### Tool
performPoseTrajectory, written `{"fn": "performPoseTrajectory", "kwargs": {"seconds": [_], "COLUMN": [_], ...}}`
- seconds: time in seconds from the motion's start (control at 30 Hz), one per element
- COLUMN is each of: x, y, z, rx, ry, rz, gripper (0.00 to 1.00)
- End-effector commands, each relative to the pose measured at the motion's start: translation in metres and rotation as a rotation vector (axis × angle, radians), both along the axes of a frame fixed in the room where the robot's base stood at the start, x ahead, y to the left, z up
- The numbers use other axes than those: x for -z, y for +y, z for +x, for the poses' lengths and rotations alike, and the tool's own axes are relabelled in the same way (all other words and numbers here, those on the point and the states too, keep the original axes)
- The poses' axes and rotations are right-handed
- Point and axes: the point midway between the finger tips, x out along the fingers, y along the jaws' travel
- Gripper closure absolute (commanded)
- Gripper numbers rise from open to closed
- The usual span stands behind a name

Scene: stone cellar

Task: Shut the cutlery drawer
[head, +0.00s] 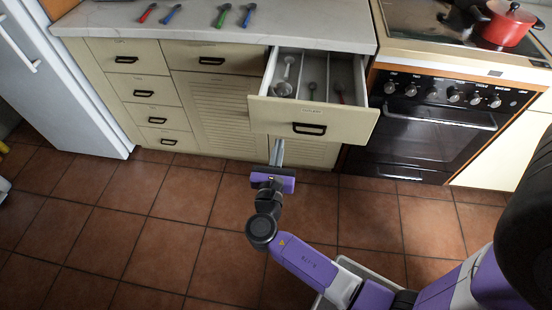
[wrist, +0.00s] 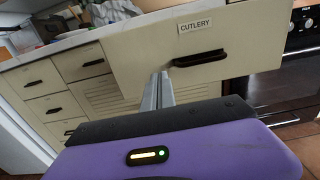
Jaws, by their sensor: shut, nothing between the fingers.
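The cutlery drawer (head: 313,117) is pulled out from the cream cabinet, and compartments with several utensils show inside. Its front bears a dark handle (head: 309,129) and, in the wrist view, a label reading CUTLERY (wrist: 195,26). My gripper (head: 277,150) is shut and empty, low in front of the drawer and left of its handle. In the wrist view my gripper's fingers (wrist: 158,88) point up toward the lower edge of the drawer front (wrist: 230,50). I cannot tell whether the fingertips touch it.
The counter (head: 300,25) above holds several coloured-handled utensils at the left. A black oven (head: 435,130) stands right of the drawer, with a red pot (head: 505,25) on the stove top. A white fridge (head: 60,80) is at the left. The tiled floor (head: 170,210) ahead is clear.

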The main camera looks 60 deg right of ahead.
Motion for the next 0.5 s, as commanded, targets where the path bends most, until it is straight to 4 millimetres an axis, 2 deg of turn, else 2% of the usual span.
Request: {"fn": "performPoseTrajectory", "kwargs": {"seconds": [0.03,0.2,0.3,0.5], "x": [-0.001,0.0,-0.001,0.0], "y": [-0.011,-0.039,-0.051,-0.064], "z": [0.003,0.015,0.02,0.026], "rx": [0.005,0.004,0.003,0.001], "ry": [-0.001,0.0,-0.001,-0.002], "rz": [-0.001,-0.001,-0.001,0.001], "gripper": [1.0,1.0,1.0,1.0]}}
